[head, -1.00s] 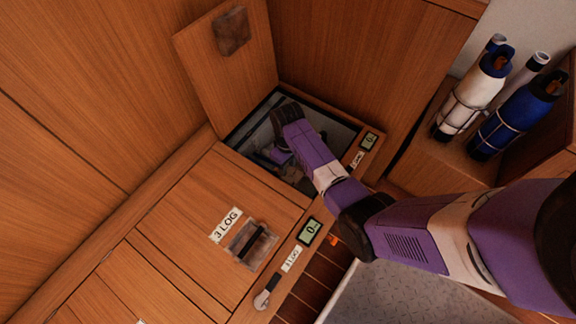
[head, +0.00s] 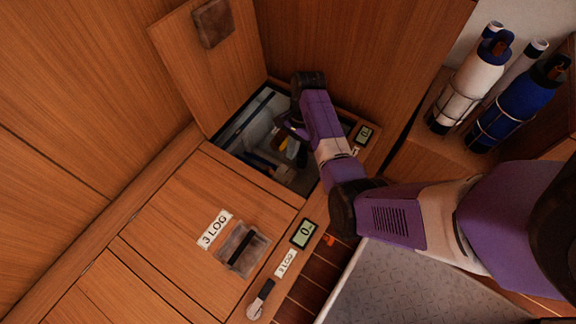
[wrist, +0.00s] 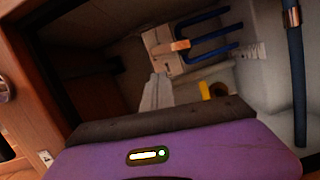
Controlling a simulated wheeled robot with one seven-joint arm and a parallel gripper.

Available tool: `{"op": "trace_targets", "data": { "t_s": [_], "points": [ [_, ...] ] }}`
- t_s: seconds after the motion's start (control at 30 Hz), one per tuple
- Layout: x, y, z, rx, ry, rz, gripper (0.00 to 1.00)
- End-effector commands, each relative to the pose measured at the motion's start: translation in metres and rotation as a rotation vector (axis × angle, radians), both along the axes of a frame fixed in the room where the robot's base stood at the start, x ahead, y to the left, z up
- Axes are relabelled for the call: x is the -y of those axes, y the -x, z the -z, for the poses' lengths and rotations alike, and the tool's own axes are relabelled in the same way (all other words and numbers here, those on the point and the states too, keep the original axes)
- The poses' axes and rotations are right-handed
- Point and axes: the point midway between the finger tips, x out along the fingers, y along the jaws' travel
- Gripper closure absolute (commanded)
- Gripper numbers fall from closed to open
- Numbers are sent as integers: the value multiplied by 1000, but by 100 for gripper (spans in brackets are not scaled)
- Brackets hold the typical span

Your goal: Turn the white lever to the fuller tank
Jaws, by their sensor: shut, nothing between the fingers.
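My gripper (head: 288,128) is over the open locker hatch in the head view, partly hidden by my own wrist. In the wrist view its pale grey fingers (wrist: 156,93) look closed together, with nothing seen between them. I cannot make out a clearly white lever inside the locker. Two small displays (head: 303,233) (head: 364,134) sit on the locker front edge; the nearer seems to read 0, the farther is too small to read.
The raised hatch lid (head: 210,65) leans at the opening's left. A closed hatch (head: 200,230) labelled 3 LOG lies nearer. A pale-ended dark handle (head: 261,298) is on the front edge. Strapped white (head: 468,90) and blue (head: 515,108) bottles stand right. A yellow part (wrist: 213,91) is inside.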

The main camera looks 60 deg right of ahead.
Motion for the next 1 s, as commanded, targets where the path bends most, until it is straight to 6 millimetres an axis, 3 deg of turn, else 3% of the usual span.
{"op": "trace_targets", "data": {
  "t_s": [0.6,1.0],
  "points": [
    [-21,-2,89,-2,2,2,100],
    [-24,-2,96,-2,1,2,100]
  ]
}}
